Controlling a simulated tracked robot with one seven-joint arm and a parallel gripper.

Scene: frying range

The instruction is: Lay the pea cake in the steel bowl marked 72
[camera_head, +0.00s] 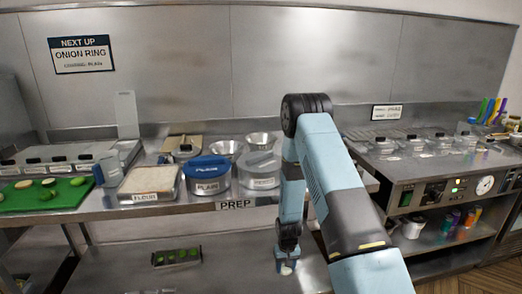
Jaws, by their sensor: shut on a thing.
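My gripper (287,264) points down over the lower steel surface in front of the prep shelf. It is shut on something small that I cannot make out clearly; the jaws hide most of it. A dark tray (158,266) with several small green pieces, possibly pea cakes, lies on that lower surface, left of my gripper. Steel bowls stand at the back of the prep shelf, one on the left (225,148) and one on the right (261,139). I cannot read a 72 on either.
The prep shelf (236,205) carries a flour tray (150,181), a blue-lidded plain tub (207,174), a grey-lidded tub (260,170) and a green board (72,193). The fryer unit (440,190) stands right. The lower surface between tray and gripper is clear.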

